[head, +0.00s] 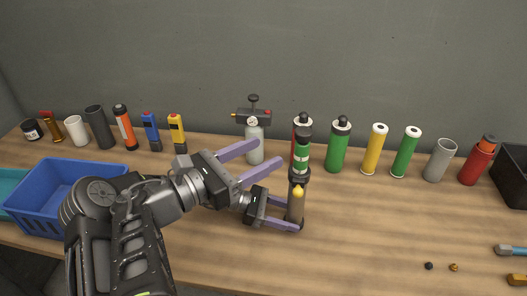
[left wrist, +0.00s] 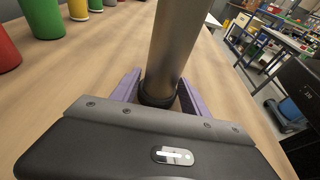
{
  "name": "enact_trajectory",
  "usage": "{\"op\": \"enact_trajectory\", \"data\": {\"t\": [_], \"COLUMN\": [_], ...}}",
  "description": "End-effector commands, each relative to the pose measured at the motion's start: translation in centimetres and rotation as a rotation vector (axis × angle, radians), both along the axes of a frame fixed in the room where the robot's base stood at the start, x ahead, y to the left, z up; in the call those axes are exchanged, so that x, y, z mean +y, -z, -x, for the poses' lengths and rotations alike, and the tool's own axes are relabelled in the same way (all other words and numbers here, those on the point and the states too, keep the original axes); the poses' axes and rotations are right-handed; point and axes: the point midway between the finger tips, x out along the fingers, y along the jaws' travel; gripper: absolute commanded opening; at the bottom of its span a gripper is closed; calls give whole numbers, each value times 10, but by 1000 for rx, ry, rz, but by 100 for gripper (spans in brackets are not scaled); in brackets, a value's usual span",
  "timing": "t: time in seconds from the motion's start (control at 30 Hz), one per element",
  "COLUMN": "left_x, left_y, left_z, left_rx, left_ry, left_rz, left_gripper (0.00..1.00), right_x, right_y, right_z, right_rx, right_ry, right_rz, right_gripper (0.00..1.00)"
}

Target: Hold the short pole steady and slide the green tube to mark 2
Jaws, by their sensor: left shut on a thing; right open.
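The short pole (head: 296,208) stands upright on the wooden table, grey with a dark foot. The green tube (head: 302,158), with pale bands, sits around its upper part, above a dark collar and a yellow knob (head: 298,191). I cannot read any mark numbers. My left gripper (head: 293,214) is shut on the pole low down. In the left wrist view the grey pole (left wrist: 180,45) rises between the purple fingers (left wrist: 158,97), its black foot at them. My right gripper (head: 268,153) is open, left of the green tube and apart from it, its fingers pointing right.
A grey gas bottle (head: 254,146) stands behind my right gripper. A red bottle (head: 297,124) is partly hidden behind the pole; a green bottle (head: 338,147) and several cylinders stand right of it. A blue crate (head: 70,170) is at left. The table right of the pole is largely clear.

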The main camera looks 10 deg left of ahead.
Motion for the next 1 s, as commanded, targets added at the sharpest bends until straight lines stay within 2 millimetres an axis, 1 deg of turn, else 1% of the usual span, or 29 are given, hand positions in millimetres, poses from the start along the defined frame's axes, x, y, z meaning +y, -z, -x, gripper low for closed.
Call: {"op": "enact_trajectory", "data": {"t": [0.17,0.2,0.5,0.8,0.93,1.0], "left_x": [0,0,0,2,10,19], "left_y": [0,0,0,-1,-3,-6], "left_z": [0,0,0,0,-1,-1], "left_rx": [0,0,0,0,0,-2], "left_ry": [0,0,0,-1,-1,-3], "left_rz": [1,1,0,0,0,-1], "left_gripper": [30,55,78,78,78,78], "right_x": [0,0,0,0,0,0], "right_y": [0,0,0,0,0,0], "right_z": [0,0,0,0,0,0], "right_rx": [0,0,0,0,0,0], "right_ry": [0,0,0,0,0,0], "right_rz": [0,0,0,0,0,0], "right_gripper": [57,57,57,57,57,57]}}
